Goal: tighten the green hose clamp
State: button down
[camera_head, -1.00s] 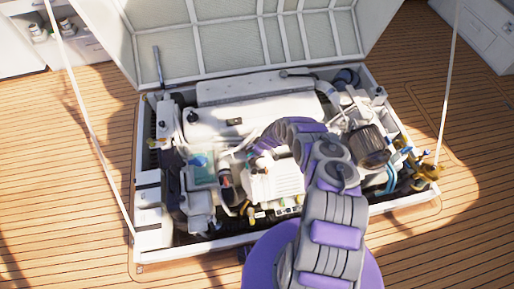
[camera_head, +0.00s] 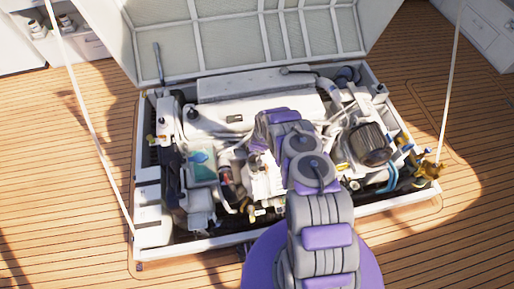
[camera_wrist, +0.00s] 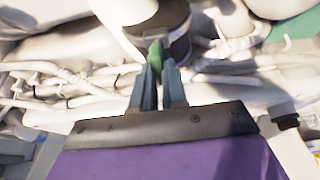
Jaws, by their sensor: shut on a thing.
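In the wrist view my gripper (camera_wrist: 160,68) reaches up with two blue-grey fingers close together. A small green piece (camera_wrist: 154,54), which looks like part of the green hose clamp, is between the fingertips, and the fingers are shut on it. It lies just below a dark, rounded cylinder-like part (camera_wrist: 168,42). The rest of the clamp is hidden. In the head view my own arm covers the gripper and the clamp over the middle of the engine bay.
The engine bay (camera_head: 150,238) is crowded with white pipes and parts around the gripper. A black round part (camera_head: 368,143) stands to the right. The raised hatch lid (camera_head: 235,40) is behind. Thin stays rise at both sides. Teak deck (camera_head: 70,215) surrounds the bay.

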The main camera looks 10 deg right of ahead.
jog(key=shift+s, duration=0.15)
dwell(0.4)
jog(key=c, duration=1.2)
grip_release()
jog(key=shift+o, duration=0.2)
jog(key=p+v, duration=0.6)
jog(key=v, duration=1.1)
jog(key=shift+p, duration=0.35)
jog(key=shift+r, duration=0.15)
